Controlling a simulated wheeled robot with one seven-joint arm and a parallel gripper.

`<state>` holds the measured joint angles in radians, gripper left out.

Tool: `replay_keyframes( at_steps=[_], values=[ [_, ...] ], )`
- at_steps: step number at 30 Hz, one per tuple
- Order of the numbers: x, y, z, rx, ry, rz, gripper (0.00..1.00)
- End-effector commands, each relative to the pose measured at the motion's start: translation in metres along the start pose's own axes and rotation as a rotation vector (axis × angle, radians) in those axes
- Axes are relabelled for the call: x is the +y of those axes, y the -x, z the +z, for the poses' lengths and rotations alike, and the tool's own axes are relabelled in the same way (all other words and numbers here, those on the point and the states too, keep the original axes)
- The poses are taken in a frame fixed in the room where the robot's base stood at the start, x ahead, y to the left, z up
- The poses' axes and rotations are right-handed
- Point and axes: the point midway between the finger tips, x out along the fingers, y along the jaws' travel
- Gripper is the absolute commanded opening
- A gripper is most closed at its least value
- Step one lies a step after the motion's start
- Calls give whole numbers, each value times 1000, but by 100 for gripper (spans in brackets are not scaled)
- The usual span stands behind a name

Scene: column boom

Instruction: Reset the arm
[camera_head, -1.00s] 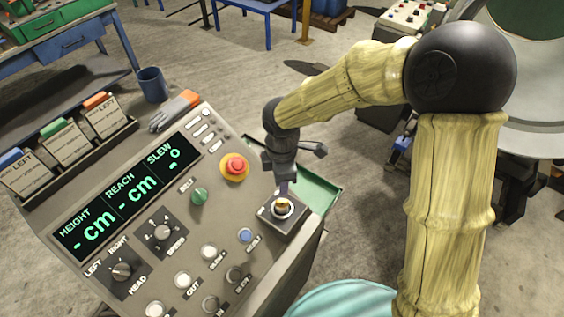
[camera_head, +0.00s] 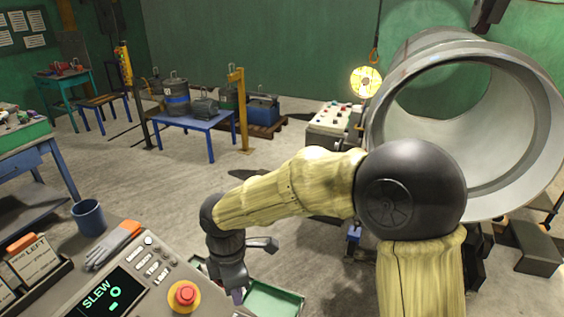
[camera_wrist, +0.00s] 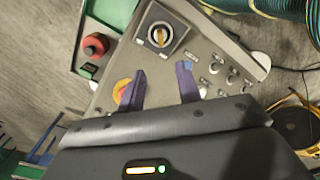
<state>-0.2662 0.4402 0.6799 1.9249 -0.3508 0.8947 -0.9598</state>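My gripper (camera_wrist: 162,80) is open and empty, its two purple fingers apart in the wrist view. The console (camera_wrist: 205,48) lies beyond the fingertips. A square-based switch with a brass-coloured centre (camera_wrist: 160,36) sits on it ahead of the fingers, apart from them. In the head view my gripper (camera_head: 238,297) points down at the bottom edge, right of the red stop button (camera_head: 184,294) on its yellow ring. My arm bends across the right side. The switch is out of the head view.
A blue mug (camera_head: 88,217) and grey-orange gloves (camera_head: 113,245) are at the console's far edge. A green tray (camera_head: 272,299) is beside my gripper. A large grey pipe (camera_head: 500,190) stands right. A blue table (camera_head: 195,124) stands farther back, with open floor before it.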

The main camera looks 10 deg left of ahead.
Motion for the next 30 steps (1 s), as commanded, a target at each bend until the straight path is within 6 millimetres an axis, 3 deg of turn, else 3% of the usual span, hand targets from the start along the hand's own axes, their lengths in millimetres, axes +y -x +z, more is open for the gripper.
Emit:
replay_keyframes(
  at_steps=[5, 8, 12, 15, 18, 22, 30],
  values=[
    [-10, -5, 42, -12, -235, 13, 34],
    [-27, -10, 90, -16, -536, 36, 34],
    [-68, -15, 165, 6, -1075, 94, 34],
    [-105, -15, 210, 43, -1470, 148, 34],
    [-139, -16, 240, 89, -1802, 198, 34],
    [-164, -17, 257, 133, -2040, 237, 34],
    [-167, -18, 259, 140, -2077, 241, 34]
  ],
)
